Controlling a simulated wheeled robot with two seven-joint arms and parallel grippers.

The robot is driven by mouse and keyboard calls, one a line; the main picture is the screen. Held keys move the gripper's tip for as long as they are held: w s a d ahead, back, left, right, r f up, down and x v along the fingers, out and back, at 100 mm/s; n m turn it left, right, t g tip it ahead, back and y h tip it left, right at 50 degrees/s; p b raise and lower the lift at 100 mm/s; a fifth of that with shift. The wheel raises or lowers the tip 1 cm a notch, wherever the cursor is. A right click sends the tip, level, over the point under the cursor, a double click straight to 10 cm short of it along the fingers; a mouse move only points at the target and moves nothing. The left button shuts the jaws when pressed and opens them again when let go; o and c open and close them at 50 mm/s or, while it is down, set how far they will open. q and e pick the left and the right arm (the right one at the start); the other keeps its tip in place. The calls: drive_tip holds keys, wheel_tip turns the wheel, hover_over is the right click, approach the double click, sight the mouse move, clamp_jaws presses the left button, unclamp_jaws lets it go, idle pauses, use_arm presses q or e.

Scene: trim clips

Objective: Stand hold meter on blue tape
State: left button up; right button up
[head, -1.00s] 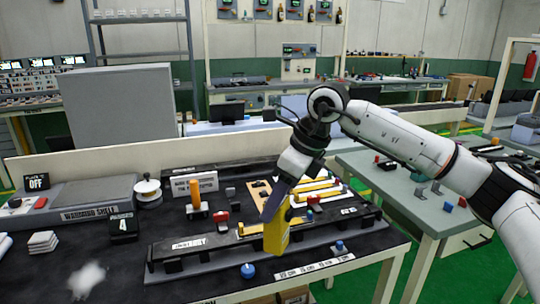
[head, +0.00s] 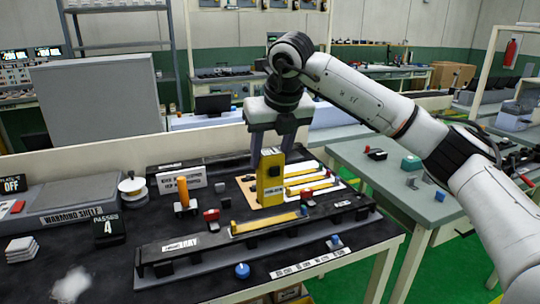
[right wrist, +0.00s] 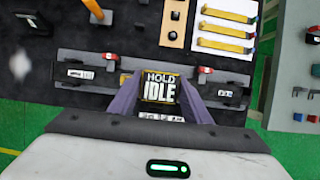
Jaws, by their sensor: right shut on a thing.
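The yellow hold meter (head: 270,183) is upright in the head view, between the fingers of my right gripper (head: 270,152), which is shut on it. In the right wrist view its display (right wrist: 160,88) reads "HOLD IDLE", with my fingers on both sides. Its lower end shows just behind the long dark rail; I cannot tell whether it touches anything below. I cannot make out any blue tape in these views. My left gripper is not in view.
The dark rail (head: 185,246) with a yellow strip (head: 268,223) crosses the bench front. A white card (head: 312,180) with yellow strips lies behind. An orange-handled tool (head: 182,191) stands left. A blue knob (head: 242,270) sits in front.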

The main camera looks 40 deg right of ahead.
sight(270, 177)
drive_tip(key=shift+f+b, duration=1.95)
drive_tip(key=shift+f, duration=0.85)
drive_tip(key=o, duration=1)
drive_tip(key=shift+f, duration=0.1)
drive_tip(key=v, duration=1)
drive_tip(key=shift+s, duration=0.15)
